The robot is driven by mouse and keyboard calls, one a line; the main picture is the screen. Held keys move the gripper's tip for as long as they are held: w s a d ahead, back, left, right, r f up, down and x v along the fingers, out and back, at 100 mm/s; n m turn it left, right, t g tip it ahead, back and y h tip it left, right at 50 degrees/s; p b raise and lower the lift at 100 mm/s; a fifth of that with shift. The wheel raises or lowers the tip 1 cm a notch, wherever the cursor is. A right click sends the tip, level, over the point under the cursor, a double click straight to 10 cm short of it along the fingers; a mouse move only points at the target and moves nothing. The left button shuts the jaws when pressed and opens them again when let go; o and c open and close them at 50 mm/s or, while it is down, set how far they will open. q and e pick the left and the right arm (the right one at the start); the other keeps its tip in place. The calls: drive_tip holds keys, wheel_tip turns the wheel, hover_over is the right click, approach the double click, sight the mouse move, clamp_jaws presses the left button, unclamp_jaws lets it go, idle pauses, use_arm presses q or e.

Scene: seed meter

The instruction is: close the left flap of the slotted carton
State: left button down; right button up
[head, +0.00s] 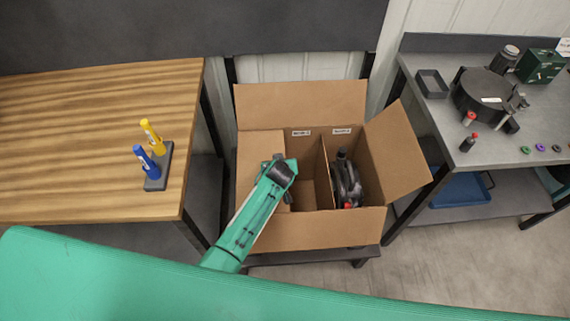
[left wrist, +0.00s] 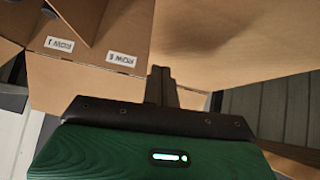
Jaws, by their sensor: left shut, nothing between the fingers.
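The slotted carton (head: 313,228) stands open in the middle of the head view. Its left flap (head: 258,150) lies inward over the left part of the opening; its exact tilt is hard to tell. My left gripper (head: 279,158) is over this flap near its inner edge. In the left wrist view the gripper's fingers (left wrist: 161,84) are together and empty, at the edge of the flap's broad brown surface (left wrist: 230,40). Whether they touch it is unclear. My right gripper is not in view.
The carton's back flap (head: 300,105) stands up and its right flap (head: 398,148) leans outward. A dark object (head: 347,182) sits in the right compartment. A wooden table (head: 90,130) is left; a grey bench (head: 480,130) with parts is right.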

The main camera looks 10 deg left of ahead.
use_arm(q)
wheel_tip(320, 180, up, 2)
drive_tip(key=shift+d+r+p, duration=0.15)
drive_tip(key=shift+r+p, duration=0.1)
drive_tip(key=shift+p, duration=0.3)
drive_tip(key=shift+s+d+r+b, duration=0.25)
drive_tip(key=shift+s+d+r, duration=0.1)
drive_tip(key=shift+s, duration=0.2)
drive_tip(key=shift+s+d+r+b, duration=0.25)
drive_tip(key=shift+s+r, duration=0.1)
drive_tip(key=shift+s, duration=0.15)
drive_tip(key=b+v, duration=0.1)
drive_tip(key=v, duration=0.6)
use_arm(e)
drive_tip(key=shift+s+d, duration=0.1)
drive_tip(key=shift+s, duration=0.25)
use_arm(q)
drive_tip(key=shift+r, duration=0.1)
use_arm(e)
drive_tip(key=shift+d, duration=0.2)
